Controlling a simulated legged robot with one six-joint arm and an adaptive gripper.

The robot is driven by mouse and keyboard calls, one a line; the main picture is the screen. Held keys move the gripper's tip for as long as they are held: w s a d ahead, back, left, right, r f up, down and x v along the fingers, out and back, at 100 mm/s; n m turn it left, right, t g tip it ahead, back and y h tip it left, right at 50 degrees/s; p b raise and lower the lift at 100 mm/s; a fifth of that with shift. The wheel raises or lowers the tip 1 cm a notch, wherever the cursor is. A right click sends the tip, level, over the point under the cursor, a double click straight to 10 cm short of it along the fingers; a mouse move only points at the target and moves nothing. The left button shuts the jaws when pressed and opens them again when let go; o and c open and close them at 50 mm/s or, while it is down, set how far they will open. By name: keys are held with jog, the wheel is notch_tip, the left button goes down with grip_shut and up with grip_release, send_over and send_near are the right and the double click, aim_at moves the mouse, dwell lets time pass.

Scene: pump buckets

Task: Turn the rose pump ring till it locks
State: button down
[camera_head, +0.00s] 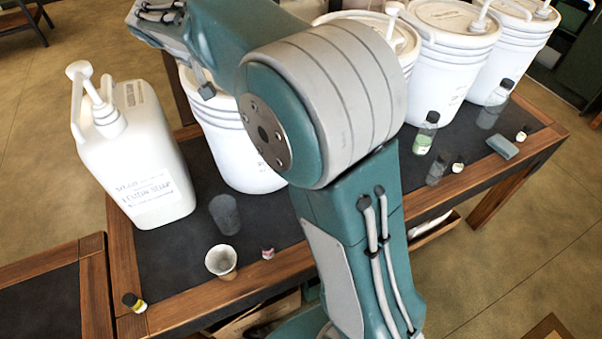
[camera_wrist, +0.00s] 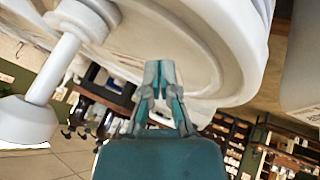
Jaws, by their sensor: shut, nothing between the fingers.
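In the wrist view a white pump with a round ring (camera_wrist: 84,18) stands on the rim side of a white bucket lid (camera_wrist: 150,30); the picture is tilted, and the pump's stem and head (camera_wrist: 28,122) point down left. My gripper (camera_wrist: 160,68) is shut and empty, in front of the lid and to the right of the ring, apart from the ring. In the head view a white bucket (camera_head: 245,160) stands behind my arm, which hides its top. I cannot read which bucket is rose, nor tell if the ring is seated.
A white lemon soap jug (camera_head: 148,165) with a pump stands left. More white pump buckets (camera_head: 445,75) stand at the back right. A paper cup (camera_head: 221,262), a dark cup (camera_head: 225,214) and small bottles (camera_head: 426,133) stand on the dark tabletop (camera_head: 180,270).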

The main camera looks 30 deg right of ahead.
jog(key=s+v, duration=0.1)
jog(key=v, duration=0.9)
jog(key=s+d+f+y, duration=0.2)
jog(key=s+f, duration=0.1)
jog(key=s, duration=0.6)
jog(key=s+d+f+y, duration=0.1)
jog(key=s+d+f, duration=0.2)
jog(key=s, duration=0.5)
jog(key=s+d+f+n+y, duration=0.1)
jog(key=s+d+f+y, duration=0.1)
jog(key=s, duration=0.7)
jog(key=shift+s+d+f+t+y, duration=0.35)
jog(key=shift+d+f, duration=0.35)
jog(key=shift+f, duration=0.6)
jog(key=shift+s+f, duration=0.55)
